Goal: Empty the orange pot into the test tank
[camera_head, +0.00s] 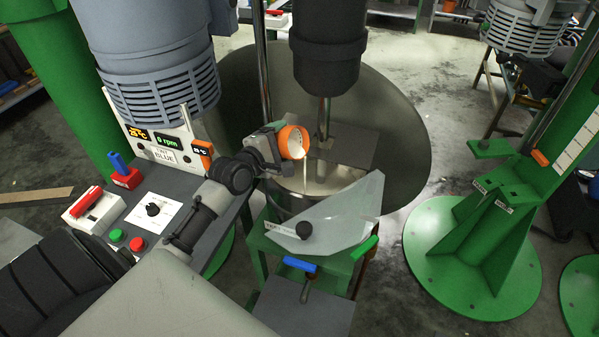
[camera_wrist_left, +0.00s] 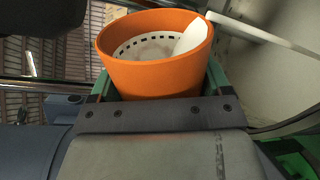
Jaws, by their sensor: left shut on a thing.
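The orange pot (camera_head: 292,143) is tipped over, its mouth turned toward the lower right, above the test tank (camera_head: 287,207). A whitish stream (camera_head: 306,178) runs from its lip down into the tank. My left gripper (camera_head: 267,147) is shut on the pot. In the left wrist view the pot (camera_wrist_left: 155,78) sits between the green fingers. White material (camera_wrist_left: 190,36) lies inside it and runs out over the rim to the right. The tank's far inside shows pale; its front is partly hidden by a clear shield (camera_head: 340,222). My right gripper is not in view.
A dark mixer motor (camera_head: 327,50) and its shaft hang close to the right of the pot. A large round grey lid (camera_head: 400,130) stands behind the tank. A control panel with buttons (camera_head: 137,243) lies left. A blue-handled clamp (camera_head: 300,264) is in front.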

